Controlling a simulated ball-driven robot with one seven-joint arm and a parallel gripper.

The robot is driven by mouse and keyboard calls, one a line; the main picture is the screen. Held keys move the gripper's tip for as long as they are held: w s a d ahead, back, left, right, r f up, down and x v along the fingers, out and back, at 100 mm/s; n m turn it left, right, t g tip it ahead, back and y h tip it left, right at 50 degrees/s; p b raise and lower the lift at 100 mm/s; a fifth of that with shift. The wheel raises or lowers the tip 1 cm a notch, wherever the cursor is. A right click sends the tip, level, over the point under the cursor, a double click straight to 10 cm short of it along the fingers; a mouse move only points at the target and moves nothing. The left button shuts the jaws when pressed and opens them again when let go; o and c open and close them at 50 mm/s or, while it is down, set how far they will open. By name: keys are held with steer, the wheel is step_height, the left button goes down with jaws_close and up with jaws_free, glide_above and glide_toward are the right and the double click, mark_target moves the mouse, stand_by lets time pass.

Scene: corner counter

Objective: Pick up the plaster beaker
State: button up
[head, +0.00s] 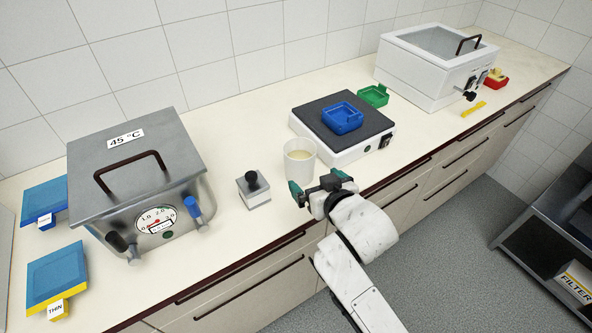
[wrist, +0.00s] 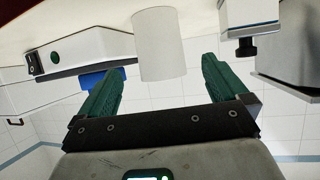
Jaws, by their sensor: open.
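The plaster beaker (head: 299,163) is a white, slightly see-through cup with pale cream contents, standing upright on the counter in front of a scale-like device. In the wrist view the beaker (wrist: 159,44) shows upside down, centred between the fingers and beyond their tips. My gripper (head: 318,190) is at the counter's front edge, just right of and nearer than the beaker. Its two green fingers are apart and empty, as the wrist view (wrist: 162,70) also shows. In the head view the beaker's lower right side is close to the fingers; I cannot tell whether they touch.
A white device with a dark top (head: 359,148) stands right behind the beaker, holding a blue tray (head: 342,117). A small grey block with a black knob (head: 253,189) is to the left. A metal pressure pot (head: 140,180) stands farther left. Bare counter lies before the block.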

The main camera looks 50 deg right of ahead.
mark_target(305, 170)
steer(key=x, duration=0.5)
steer(key=shift+f+p, duration=0.15)
steer(key=shift+p, duration=0.15)
steer(key=shift+p+x, duration=0.65)
steer(key=shift+x, duration=2.15)
steer(key=shift+s+d, duration=0.15)
steer(key=shift+c, duration=0.4)
steer(key=c, duration=1)
steer(key=shift+c, duration=0.6)
steer(key=shift+r, duration=0.2)
